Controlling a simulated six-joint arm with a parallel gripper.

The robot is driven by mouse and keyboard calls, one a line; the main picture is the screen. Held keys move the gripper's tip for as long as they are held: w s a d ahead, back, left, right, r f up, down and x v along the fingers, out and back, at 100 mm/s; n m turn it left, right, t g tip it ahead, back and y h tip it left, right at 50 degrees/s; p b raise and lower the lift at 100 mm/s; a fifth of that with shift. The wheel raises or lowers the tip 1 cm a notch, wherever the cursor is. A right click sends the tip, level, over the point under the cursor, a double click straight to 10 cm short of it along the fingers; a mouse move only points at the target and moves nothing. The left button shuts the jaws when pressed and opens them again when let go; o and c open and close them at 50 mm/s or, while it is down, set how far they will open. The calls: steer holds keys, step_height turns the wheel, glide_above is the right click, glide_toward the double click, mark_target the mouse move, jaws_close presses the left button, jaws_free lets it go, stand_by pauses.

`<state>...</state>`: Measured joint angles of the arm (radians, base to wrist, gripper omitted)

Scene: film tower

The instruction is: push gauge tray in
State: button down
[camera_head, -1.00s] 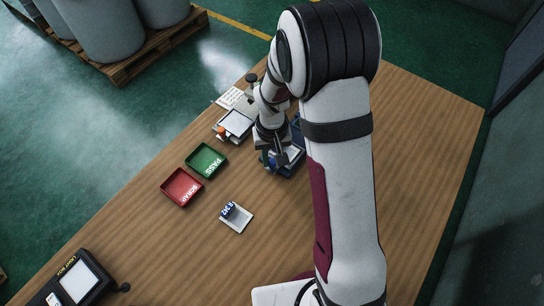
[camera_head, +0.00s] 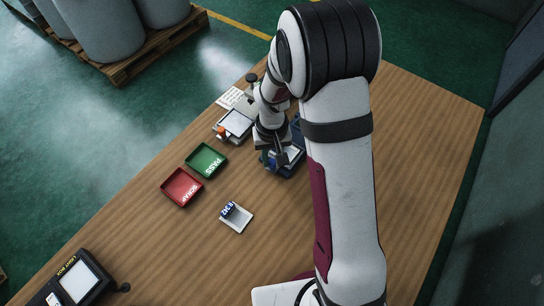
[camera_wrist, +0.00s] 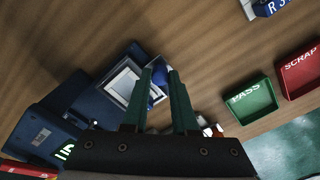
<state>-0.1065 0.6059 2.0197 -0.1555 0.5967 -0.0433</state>
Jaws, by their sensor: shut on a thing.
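The gauge (camera_wrist: 45,135) is a dark blue box in the wrist view, partly hidden behind my gripper. Its tray (camera_wrist: 104,88), with a pale square frame, stands out from the box. My gripper (camera_wrist: 160,74) is at the tray's outer edge, its two green fingers close together around a small blue part (camera_wrist: 157,92), which looks like the tray's handle. The fingers hide much of this part. In the head view, the tray (camera_head: 293,157) shows beside my gripper (camera_head: 280,160), and my arm covers part of the gauge.
A green PASS bin (camera_head: 207,161) and a red SCRAP bin (camera_head: 182,187) stand to the left. A pale plate with a blue lettered block (camera_head: 236,218) lies nearer. A white-topped device (camera_head: 235,123) stands behind the bins. A light box (camera_head: 78,280) is at lower left. Bare wood lies between.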

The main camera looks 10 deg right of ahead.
steer(key=shift+w+d, duration=1.35)
steer(key=shift+d, duration=0.05)
steer(key=c, duration=0.7)
jaws_free()
step_height(320, 180, up, 16)
steer(key=shift+f, duration=0.1)
